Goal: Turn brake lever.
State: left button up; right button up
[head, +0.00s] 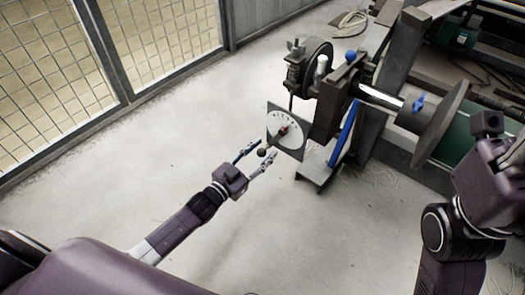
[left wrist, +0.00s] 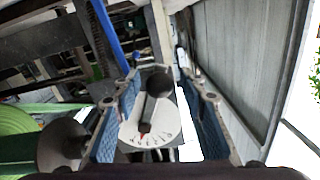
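The brake lever (head: 272,142) is a short arm with a dark round knob (head: 262,152) on a white dial plate (head: 297,126) with scale marks and a red pointer. The left wrist view shows the dark knob (left wrist: 159,82) and the white dial (left wrist: 148,125) behind it. My left gripper (head: 259,153) is open, with blue-padded fingers on either side of the knob. In the left wrist view clear gaps show between the knob and both fingers. My right arm (head: 487,180) is at the right edge; its fingers cannot be made out.
The dial is mounted on a machine frame (head: 327,108) with a blue bar (head: 344,133), a shaft and a large grey disc (head: 433,117). A mesh fence (head: 150,40) stands at the left. The floor (head: 190,130) between is clear.

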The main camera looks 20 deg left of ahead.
pick_arm(q)
jog(key=v, duration=1.2)
dwell(0.5)
